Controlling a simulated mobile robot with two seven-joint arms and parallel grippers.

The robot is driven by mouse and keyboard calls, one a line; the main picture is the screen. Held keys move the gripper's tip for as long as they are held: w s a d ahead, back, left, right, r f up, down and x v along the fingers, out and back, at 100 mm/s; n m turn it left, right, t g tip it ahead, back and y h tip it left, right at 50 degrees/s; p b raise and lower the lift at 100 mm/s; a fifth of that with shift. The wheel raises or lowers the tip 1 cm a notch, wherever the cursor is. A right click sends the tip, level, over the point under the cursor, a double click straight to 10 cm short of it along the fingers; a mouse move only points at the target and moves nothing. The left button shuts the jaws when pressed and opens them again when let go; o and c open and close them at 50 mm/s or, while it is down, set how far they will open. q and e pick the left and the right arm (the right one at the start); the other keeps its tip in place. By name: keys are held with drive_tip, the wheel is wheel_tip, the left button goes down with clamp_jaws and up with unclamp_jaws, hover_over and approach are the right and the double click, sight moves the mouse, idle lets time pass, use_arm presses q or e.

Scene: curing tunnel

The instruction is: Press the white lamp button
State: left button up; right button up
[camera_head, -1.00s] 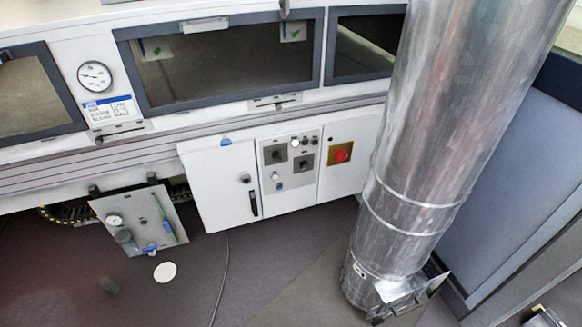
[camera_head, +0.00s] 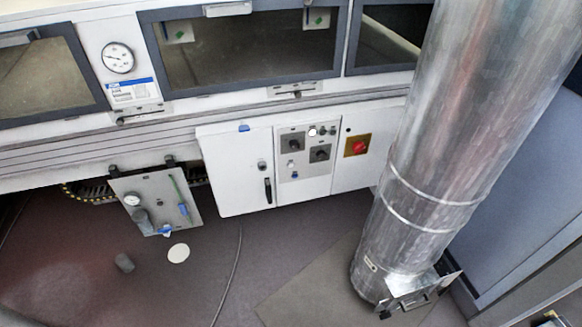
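The white lamp button (camera_head: 312,132) is a small bright round spot at the top of a grey control panel (camera_head: 290,168). The panel sits on the front of a white cabinet (camera_head: 232,180) under the tunnel. Two dark rotary switches (camera_head: 292,146) and several small buttons share the panel. A red knob on a yellow plate (camera_head: 357,145) is to its right. Neither of my grippers shows in the view. Nothing covers the white button.
A large shiny metal duct (camera_head: 425,160) stands right of the cabinet, down to the floor. A tilted grey plate with a gauge (camera_head: 157,200) hangs at the left.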

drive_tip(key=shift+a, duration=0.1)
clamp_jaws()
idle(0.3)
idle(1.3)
